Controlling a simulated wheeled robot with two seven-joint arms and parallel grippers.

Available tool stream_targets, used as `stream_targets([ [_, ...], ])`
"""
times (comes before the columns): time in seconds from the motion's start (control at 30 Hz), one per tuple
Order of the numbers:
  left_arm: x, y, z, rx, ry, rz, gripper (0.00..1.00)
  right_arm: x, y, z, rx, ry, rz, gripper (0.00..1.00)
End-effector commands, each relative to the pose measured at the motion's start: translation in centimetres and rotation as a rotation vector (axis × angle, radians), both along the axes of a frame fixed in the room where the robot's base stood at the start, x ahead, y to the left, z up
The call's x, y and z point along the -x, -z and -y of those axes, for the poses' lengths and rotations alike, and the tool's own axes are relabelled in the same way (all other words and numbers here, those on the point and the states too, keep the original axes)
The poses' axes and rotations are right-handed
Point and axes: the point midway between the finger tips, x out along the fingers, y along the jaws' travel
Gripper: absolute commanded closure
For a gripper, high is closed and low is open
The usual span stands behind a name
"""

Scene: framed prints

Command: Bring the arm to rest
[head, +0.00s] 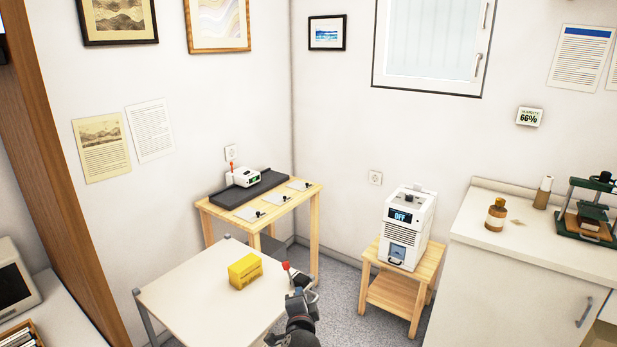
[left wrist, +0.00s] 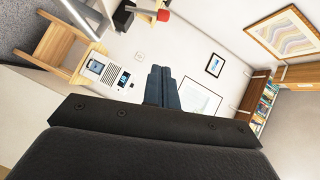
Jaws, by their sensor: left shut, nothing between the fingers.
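My left gripper (head: 300,292) is in the head view at the bottom centre, in front of the right edge of the white table (head: 205,290). In the left wrist view its two dark fingers (left wrist: 161,88) are together and nothing shows between them. A small red-tipped item (head: 286,266) shows just beside the gripper in the head view. I cannot tell whether they touch. My right gripper is in neither view.
A yellow box (head: 245,271) lies on the white table. A white machine reading OFF (head: 404,228) stands on a wooden stand (head: 393,290). A wooden table (head: 258,214) with a small device (head: 243,177) is behind. A counter (head: 530,243) stands right. Grey floor shows between.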

Motion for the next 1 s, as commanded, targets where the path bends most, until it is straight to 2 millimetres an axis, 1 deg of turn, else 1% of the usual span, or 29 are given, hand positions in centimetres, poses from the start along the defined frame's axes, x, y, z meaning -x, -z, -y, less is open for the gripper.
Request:
stream_targets([
  [0.03, 0.1, 0.8, -0.2, 0.065, -0.024, -0.039, 1.00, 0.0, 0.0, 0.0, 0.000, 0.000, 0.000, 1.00],
  [0.1, 0.6, 1.7, -0.5, 0.179, -0.061, -0.100, 1.00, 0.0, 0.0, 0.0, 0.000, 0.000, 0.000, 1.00],
  [0.2, 1.4, 2.5, -1.0, 0.338, -0.115, -0.185, 1.00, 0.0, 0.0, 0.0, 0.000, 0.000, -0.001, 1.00],
  [0.37, 2.8, 3.3, -2.3, 0.564, -0.205, -0.311, 1.00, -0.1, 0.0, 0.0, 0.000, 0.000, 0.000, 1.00],
  [0.47, 4.4, 4.4, -3.3, 0.688, -0.264, -0.401, 1.00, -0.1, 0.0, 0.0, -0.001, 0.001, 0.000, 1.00],
  [0.6, 8.1, 7.3, -4.7, 0.835, -0.353, -0.546, 1.00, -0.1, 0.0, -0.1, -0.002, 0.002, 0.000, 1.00],
  [0.77, 12.8, 10.8, -6.1, 0.933, -0.438, -0.691, 1.00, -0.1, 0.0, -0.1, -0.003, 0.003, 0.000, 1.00],
  [0.87, 16.3, 13.1, -7.0, 0.973, -0.484, -0.781, 1.00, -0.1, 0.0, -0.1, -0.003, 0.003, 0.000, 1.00],
  [1.0, 21.8, 16.5, -8.5, 0.997, -0.539, -0.894, 1.00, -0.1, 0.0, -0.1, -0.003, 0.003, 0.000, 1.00],
])
